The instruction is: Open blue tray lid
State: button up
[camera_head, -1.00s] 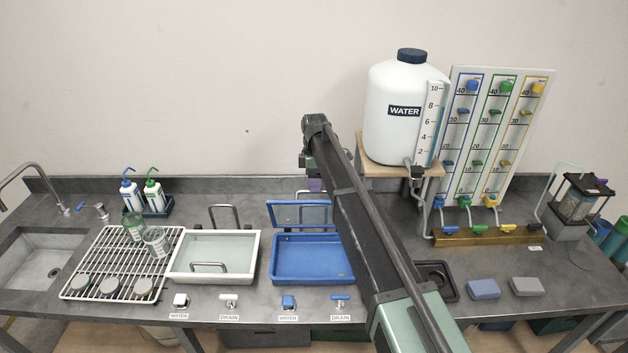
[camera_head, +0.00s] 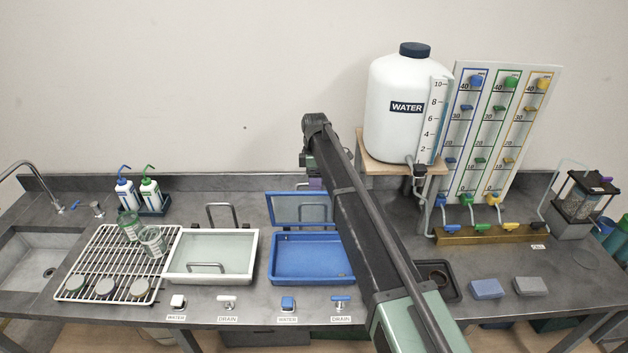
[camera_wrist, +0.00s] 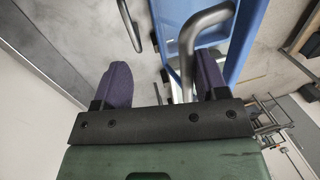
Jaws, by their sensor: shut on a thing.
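The blue tray (camera_head: 312,279) sits on the bench, its inside in plain view. Its framed blue lid (camera_head: 284,221) stands raised along the tray's back edge, its right part hidden behind my arm. In the wrist view the blue lid frame (camera_wrist: 247,38) shows with a grey bar handle (camera_wrist: 188,42). My gripper (camera_wrist: 160,78) has two purple fingers on either side of the handle's lower end and is shut on it; the exact contact is hard to see. In the head view my gripper is mostly hidden by my arm, with only a bit of purple showing.
A white tray (camera_head: 167,260) with a lid handle stands left of the blue one, beside a wire rack (camera_head: 68,288) with glassware. Valve knobs line the front edge. A water tank (camera_head: 392,135) on a wooden stand and a gauge board (camera_head: 520,130) are to the right.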

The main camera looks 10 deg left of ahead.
jog(key=shift+w+f, duration=0.55)
jog(key=shift+w, duration=0.1)
jog(key=shift+c, duration=0.9)
jog(key=s+p+v, duration=0.1)
jog(key=p+v, duration=0.9)
jog(key=v, duration=0.1)
jog(key=shift+r+p, duration=0.25)
jog(key=shift+p, duration=0.15)
